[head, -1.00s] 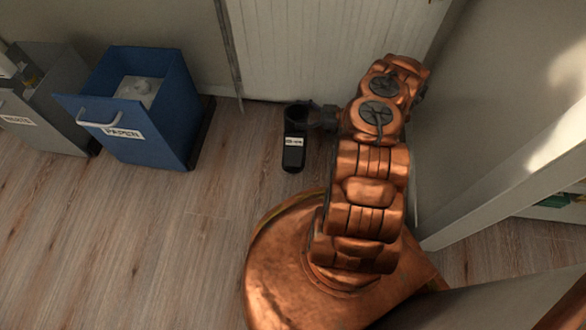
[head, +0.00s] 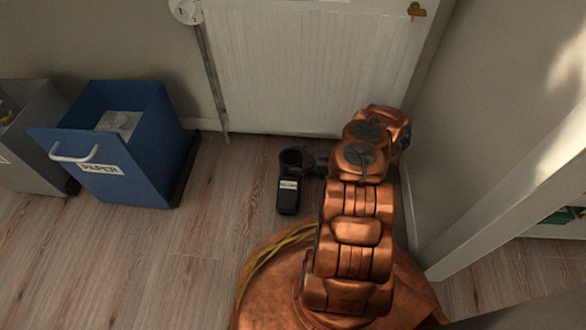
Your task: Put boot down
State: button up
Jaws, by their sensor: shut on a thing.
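The boot (head: 289,187) is black with a white label on its front and a dark round opening at the top. It is in the middle of the head view, in front of the white panel. My gripper (head: 316,162) reaches it from the right and is shut on it near its top. The boot appears upright, at or close to the wooden floor (head: 225,235); I cannot tell whether its sole touches. The fingertips are small and partly hidden against the dark boot.
A blue bin (head: 140,180) labelled PAPER, with a white item inside, stands to the left, and a grey bin (head: 35,165) beyond it. A white ribbed panel (head: 310,70) is behind the boot. A wall is on the right. The floor between bin and boot is clear.

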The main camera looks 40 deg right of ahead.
notch_tip(320, 180, down, 3)
jog(key=shift+f+b, duration=0.15)
jog(key=shift+b, duration=0.7)
jog(key=o, duration=1.6)
jog(key=shift+o, duration=0.2)
